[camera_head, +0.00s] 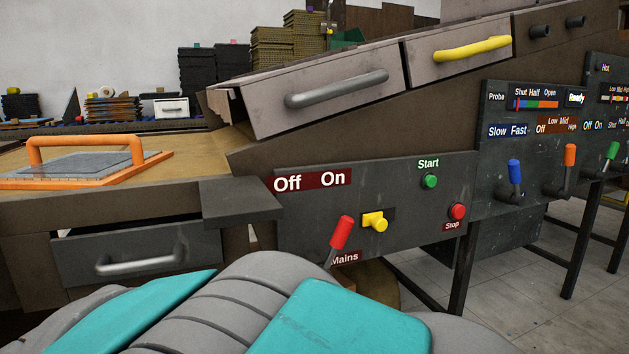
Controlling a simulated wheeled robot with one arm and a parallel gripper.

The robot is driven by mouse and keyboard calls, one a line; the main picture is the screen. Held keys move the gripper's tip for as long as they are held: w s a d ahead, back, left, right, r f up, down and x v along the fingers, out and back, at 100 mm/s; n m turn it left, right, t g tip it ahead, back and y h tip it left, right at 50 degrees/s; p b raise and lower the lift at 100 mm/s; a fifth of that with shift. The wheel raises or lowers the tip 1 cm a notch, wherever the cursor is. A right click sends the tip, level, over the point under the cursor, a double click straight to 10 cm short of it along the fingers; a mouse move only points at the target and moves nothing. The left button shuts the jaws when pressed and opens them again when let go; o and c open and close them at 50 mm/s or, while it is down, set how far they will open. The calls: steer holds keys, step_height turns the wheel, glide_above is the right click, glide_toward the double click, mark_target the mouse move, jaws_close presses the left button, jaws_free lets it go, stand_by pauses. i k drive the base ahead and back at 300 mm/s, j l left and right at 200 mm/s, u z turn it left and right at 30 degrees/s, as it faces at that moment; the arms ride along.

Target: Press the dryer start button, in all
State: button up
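The green start button (429,181) is on the dark front panel (395,190), under a "Start" label. Nothing covers it. A red stop button (457,211) sits lower right of it, above a "Stop" label. Lower left is a yellow knob or switch (376,222). A red-handled lever (341,232) marked "Mains" leans up and to the right, below the "Off On" plate (312,181). Grey and teal parts, which look like my own arm, fill the bottom of the view and hide the lever's foot. My gripper's fingers are not in view.
An orange-handled frame (95,165) lies on the bench at left. A drawer (140,255) and jutting dark ledge (240,202) are left of the panel. Blue (515,172), orange (569,155) and green (612,150) levers stand on the right panels. Floor shows at right.

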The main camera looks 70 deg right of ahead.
mark_target(430, 181)
steer(key=z, duration=2.05)
